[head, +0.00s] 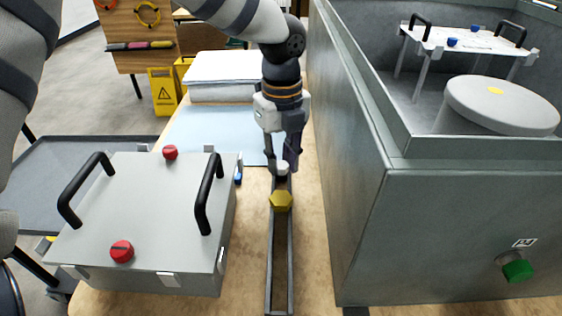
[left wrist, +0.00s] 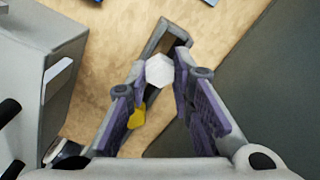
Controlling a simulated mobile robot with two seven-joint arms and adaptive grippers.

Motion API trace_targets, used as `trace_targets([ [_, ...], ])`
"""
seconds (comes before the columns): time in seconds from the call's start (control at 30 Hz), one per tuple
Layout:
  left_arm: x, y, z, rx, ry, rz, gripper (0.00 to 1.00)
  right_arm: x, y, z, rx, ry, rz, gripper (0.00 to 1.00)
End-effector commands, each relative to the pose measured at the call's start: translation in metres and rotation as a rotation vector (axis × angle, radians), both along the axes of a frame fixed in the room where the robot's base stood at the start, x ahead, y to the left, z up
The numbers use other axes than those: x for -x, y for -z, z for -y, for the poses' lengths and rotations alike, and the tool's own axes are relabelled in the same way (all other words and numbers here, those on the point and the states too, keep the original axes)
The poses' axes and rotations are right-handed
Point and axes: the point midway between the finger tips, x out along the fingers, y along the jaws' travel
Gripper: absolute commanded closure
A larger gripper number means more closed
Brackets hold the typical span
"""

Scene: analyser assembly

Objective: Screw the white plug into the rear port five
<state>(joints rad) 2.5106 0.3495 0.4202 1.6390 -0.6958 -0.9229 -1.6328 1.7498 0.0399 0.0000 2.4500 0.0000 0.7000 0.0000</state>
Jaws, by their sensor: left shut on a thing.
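The white plug (head: 282,168) is a small white hexagonal piece at the far end of a narrow dark tray (head: 269,262). My left gripper (head: 282,166) points down over that end, with its fingers on either side of the plug. In the left wrist view the white plug (left wrist: 159,70) sits between the purple-padded fingers of the left gripper (left wrist: 157,74). The gripper is shut on it. I cannot tell whether the plug still touches the tray. Rear port five is not identifiable in these views. My right gripper is not in view.
A yellow plug (head: 281,201) lies in the tray close to the gripper. A grey case (head: 150,215) with black handles stands left. A large grey analyser housing (head: 450,225) rises close on the right, with a green plug (head: 518,270) on its front face. White stacked pads (head: 222,75) lie behind.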

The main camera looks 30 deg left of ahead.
Motion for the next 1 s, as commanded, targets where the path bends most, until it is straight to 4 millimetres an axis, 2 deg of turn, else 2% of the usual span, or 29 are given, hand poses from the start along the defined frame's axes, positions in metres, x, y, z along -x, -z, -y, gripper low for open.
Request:
trace_targets([
  [0.03,-0.001,-0.011,0.0,0.0,0.001,0.012,1.0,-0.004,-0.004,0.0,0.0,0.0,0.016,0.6],
  [0.1,0.0,-0.019,0.0,0.0,0.001,0.011,1.0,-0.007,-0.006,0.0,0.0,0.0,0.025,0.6],
  [0.5,0.0,-0.056,0.0,0.0,0.001,0.007,1.0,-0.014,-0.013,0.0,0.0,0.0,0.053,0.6],
  [1.0,0.0,-0.059,0.0,0.0,0.001,0.004,1.0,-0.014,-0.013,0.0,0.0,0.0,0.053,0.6],
])
